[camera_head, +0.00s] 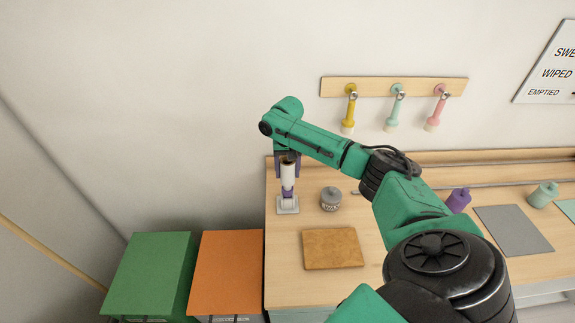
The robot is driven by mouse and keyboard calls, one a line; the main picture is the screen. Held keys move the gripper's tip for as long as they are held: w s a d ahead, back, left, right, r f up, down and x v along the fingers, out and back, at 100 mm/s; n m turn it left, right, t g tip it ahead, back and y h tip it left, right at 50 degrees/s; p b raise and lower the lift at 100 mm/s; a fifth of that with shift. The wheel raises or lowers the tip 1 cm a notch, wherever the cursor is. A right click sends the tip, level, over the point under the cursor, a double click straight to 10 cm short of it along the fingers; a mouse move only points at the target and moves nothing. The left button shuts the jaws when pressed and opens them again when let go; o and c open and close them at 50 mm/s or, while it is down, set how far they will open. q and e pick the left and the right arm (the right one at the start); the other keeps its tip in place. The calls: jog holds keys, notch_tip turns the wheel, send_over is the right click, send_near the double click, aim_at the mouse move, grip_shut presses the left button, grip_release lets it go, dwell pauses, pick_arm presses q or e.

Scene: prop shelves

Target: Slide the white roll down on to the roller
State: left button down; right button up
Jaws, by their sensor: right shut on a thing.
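The white roll (288,174) is upright between the fingers of my right gripper (288,167), at the left end of the wooden bench. The gripper points down and is shut on the roll's upper part. The roller (288,205) stands directly below, with a pale square base on the bench and a purple part showing just under the roll. The roll appears lined up with the roller; whether its lower end is around the purple part or just above it is too small to tell. My left gripper is not in view.
A grey lidded jar (331,199) stands close right of the roller. A brown board (333,248) lies in front. Yellow, mint and pink brushes hang from a wall rail (394,87). Green (150,270) and orange (226,265) bins stand left of the bench (285,285).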

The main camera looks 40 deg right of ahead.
aim_at(287, 178)
jog(key=shift+f+b, duration=0.4)
jog(key=shift+f, duration=1.1)
dwell(1.0)
jog(key=shift+f, duration=0.1)
dwell(0.8)
jog(key=o, duration=1.4)
jog(key=shift+o, duration=0.2)
notch_tip(287, 178, up, 15)
jog(key=b, duration=0.3)
jog(key=shift+f, duration=0.2)
